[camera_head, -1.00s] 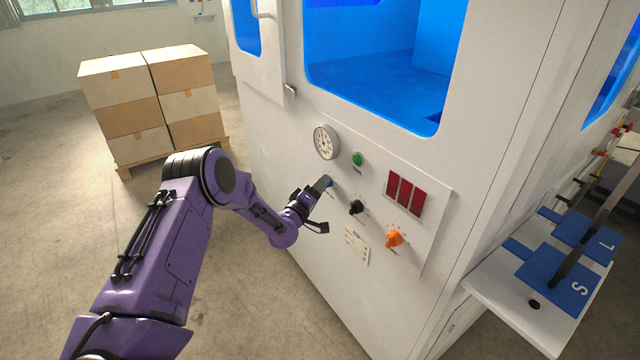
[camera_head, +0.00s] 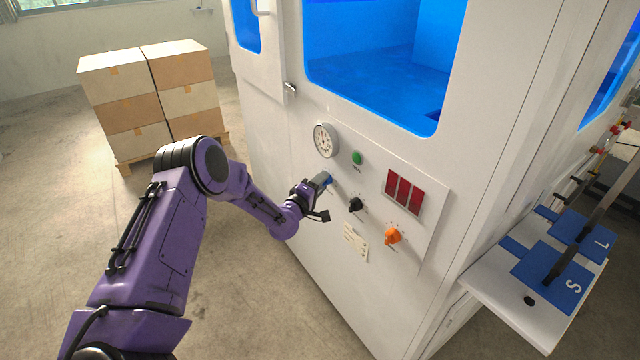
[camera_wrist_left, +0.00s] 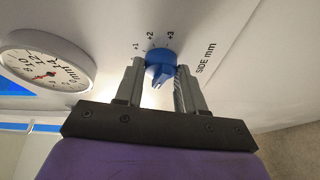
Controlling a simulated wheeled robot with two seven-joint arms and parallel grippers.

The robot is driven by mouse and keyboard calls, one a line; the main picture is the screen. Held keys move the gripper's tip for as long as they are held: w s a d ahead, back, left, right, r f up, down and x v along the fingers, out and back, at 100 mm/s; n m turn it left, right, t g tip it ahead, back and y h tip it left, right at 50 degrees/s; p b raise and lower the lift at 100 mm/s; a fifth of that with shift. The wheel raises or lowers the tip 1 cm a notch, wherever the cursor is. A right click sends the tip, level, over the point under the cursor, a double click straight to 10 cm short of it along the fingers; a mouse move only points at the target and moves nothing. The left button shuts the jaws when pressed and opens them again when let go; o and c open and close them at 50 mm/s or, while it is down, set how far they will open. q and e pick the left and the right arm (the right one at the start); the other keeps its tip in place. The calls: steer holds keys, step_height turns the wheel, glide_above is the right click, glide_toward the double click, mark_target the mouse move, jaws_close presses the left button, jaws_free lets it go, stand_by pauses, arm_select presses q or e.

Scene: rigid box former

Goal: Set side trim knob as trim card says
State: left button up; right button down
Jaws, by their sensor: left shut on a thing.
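The blue side trim knob (camera_wrist_left: 160,68) sits on the white panel, with the label "SIDE mm" and the marks +1, +2 and +3 near it in the left wrist view. My left gripper (camera_wrist_left: 161,82) is shut on the knob, one finger on each side. In the head view the left gripper (camera_head: 321,181) reaches the panel, and a little of the blue knob (camera_head: 328,179) shows beside it. I cannot tell exactly which mark the knob points at. The trim card (camera_head: 355,242) is a pale card on the panel below; its writing is too small to read. My right gripper is not in view.
A round gauge (camera_head: 325,140), a green button (camera_head: 357,158), a black knob (camera_head: 355,204), an orange knob (camera_head: 392,236) and a red display (camera_head: 403,191) share the panel. A shelf (camera_head: 500,295) with blue plates juts out at right. Stacked boxes (camera_head: 140,100) stand at left.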

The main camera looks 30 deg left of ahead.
arm_select(q)
steer(key=o, duration=1)
steer(key=shift+o, duration=0.2)
steer(key=s, duration=1)
steer(key=shift+s, duration=0.25)
steer(key=s+d+f+m+g+y, duration=0.1)
steer(key=s+d+f+m+g, duration=0.2)
steer(key=s+f, duration=0.35)
steer(key=s+d+f+m+g+y, duration=0.1)
steer(key=s+d+f+m+g, duration=0.15)
steer(key=s+f+g, duration=0.35)
steer(key=s+d+f+m+g, duration=0.1)
steer(key=s+f+g, duration=0.1)
steer(key=s, duration=0.6)
steer(key=s+d+f+m+g, duration=0.1)
steer(key=s+d+f+g, duration=0.1)
steer(key=s+f, duration=0.2)
steer(key=s+d+f+m+g+y, duration=0.1)
steer(key=s+d+f+m, duration=0.1)
steer(key=s, duration=0.9)
steer(key=shift+s+d+f+g, duration=0.3)
steer(key=shift+f+g, duration=0.1)
steer(key=shift+f, duration=0.35)
